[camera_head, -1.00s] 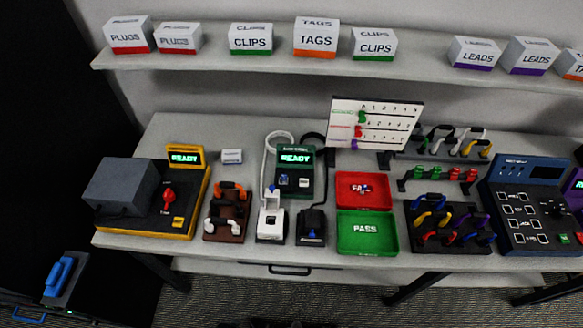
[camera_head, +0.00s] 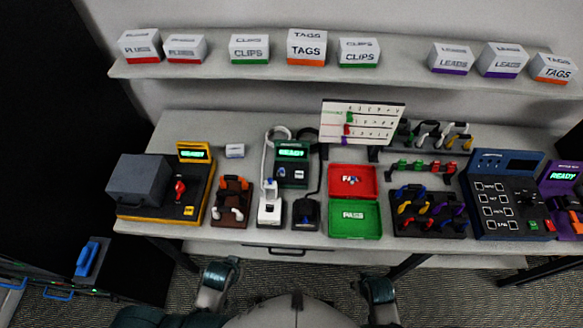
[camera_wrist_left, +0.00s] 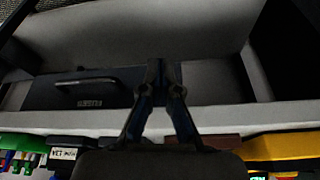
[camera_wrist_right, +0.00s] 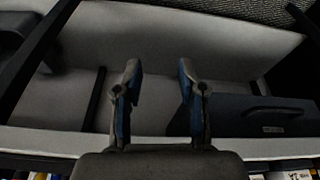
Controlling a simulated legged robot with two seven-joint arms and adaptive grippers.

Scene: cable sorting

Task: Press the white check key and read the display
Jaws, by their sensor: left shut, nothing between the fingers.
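The green tester (camera_head: 292,165) stands mid-table in the head view, with a lit green display (camera_head: 292,152) that reads READY. A small white key (camera_head: 299,174) sits on its face beside a blue one. White and black cabled fixtures (camera_head: 269,205) stand in front of it. My left gripper (camera_wrist_left: 155,68) is shut and empty in the left wrist view, in front of the drawer below the tabletop. My right gripper (camera_wrist_right: 158,70) is open and empty in the right wrist view, also below the tabletop. Both grippers are apart from the tester.
A yellow-based device (camera_head: 193,155) also reads READY. Red tray (camera_head: 340,190) and green tray (camera_head: 338,232) lie right of the tester. A blue panel (camera_head: 505,200) and purple device (camera_head: 560,175) stand farther right. A drawer (camera_wrist_left: 60,92) hangs under the tabletop; a shelf (camera_head: 210,72) holds labelled boxes.

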